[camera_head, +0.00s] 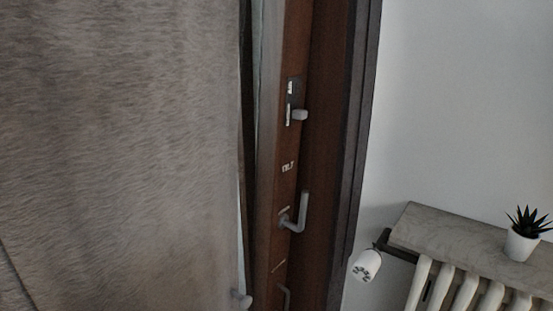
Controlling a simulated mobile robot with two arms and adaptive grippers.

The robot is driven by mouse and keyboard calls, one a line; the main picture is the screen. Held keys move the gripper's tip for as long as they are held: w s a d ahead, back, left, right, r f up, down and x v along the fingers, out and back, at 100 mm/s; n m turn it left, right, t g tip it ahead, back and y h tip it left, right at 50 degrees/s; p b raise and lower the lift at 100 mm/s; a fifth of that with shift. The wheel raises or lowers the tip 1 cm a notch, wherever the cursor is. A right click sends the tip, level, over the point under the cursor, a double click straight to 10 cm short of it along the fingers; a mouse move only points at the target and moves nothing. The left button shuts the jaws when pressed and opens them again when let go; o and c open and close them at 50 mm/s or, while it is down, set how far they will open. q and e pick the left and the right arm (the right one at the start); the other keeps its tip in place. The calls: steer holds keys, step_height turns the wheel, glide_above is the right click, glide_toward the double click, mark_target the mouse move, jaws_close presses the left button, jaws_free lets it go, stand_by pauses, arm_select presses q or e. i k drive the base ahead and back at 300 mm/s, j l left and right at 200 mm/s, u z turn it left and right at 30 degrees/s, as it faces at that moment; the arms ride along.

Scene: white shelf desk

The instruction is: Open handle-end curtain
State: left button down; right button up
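A large grey-brown, fur-textured curtain panel (120,130) fills the left side of the head view. Its right edge runs down beside a brown wooden door or window frame (275,150), with a narrow pale gap between them near the bottom. A grey L-shaped handle (297,215) sits on the brown frame. A small light knob (241,299) lies at the curtain's lower right edge. Neither of my grippers is in view.
At right, a stone-look shelf (455,245) stands over a white radiator (465,292). A white valve knob (366,265) sticks out at its left end. A potted plant (524,240) stands on the shelf. The white wall (460,100) above is bare.

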mark_target(119, 119)
steer(key=k+l+z, duration=0.1)
steer(key=l, duration=0.2)
steer(key=k+l, duration=0.2)
steer(key=l, duration=0.15)
steer(key=k+l+z, duration=0.15)
steer(key=l, duration=0.2)
steer(key=k+l+z, duration=0.1)
steer(key=l, duration=0.2)
steer(key=k+l+z, duration=0.1)
steer(key=l, duration=0.25)
